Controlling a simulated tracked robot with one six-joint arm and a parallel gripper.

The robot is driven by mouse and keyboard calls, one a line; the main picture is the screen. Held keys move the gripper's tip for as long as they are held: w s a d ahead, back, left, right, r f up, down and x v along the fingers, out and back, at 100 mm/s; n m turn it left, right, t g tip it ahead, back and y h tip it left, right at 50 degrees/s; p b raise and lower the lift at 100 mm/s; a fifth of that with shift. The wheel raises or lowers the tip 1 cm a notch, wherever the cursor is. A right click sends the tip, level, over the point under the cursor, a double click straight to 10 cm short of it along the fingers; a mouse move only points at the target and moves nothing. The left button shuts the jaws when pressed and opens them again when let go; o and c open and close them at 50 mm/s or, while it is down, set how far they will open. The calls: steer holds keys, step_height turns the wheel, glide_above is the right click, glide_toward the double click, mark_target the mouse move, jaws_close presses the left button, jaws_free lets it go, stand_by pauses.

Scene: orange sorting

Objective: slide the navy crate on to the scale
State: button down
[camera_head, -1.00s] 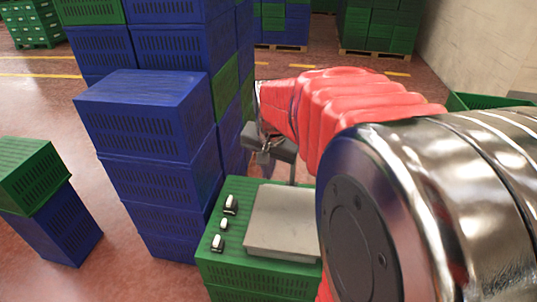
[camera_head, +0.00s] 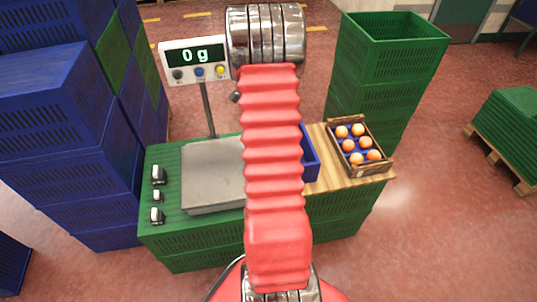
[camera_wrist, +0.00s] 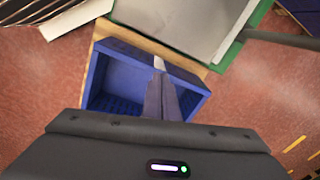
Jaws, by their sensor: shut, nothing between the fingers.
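The navy crate (camera_head: 311,158) stands on a wooden board (camera_head: 322,182) right of the scale, partly hidden behind my arm in the head view. In the wrist view the open-topped navy crate (camera_wrist: 120,78) looks empty. The scale's grey plate (camera_head: 211,172) is bare, and its display (camera_head: 194,59) reads 0 g. The plate also shows at the top of the wrist view (camera_wrist: 190,22). My gripper (camera_wrist: 160,72) is shut and empty, its fingers over the crate, tips by the wall on the plate's side. I cannot tell whether they touch it. The head view hides the gripper.
A wooden box (camera_head: 386,166) of several oranges sits on the board's right part. Small weights (camera_head: 157,174) stand left of the plate on green crates. Blue crate stacks (camera_head: 60,130) rise at left, a tall green stack (camera_head: 375,90) behind right. The display's post (camera_head: 207,110) stands behind the plate.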

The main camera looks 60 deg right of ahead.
steer(key=s+d+f+m, duration=0.3)
steer(key=s+d+f, duration=0.2)
steer(key=f, duration=0.3)
steer(key=shift+s+d+g+y, duration=0.2)
steer(key=shift+d+g+y, duration=0.1)
steer(key=shift+d, duration=0.3)
steer(key=shift+f, duration=0.1)
step_height(320, 180, down, 10)
steer(key=shift+r, duration=0.1)
steer(key=shift+w+a, duration=1.45)
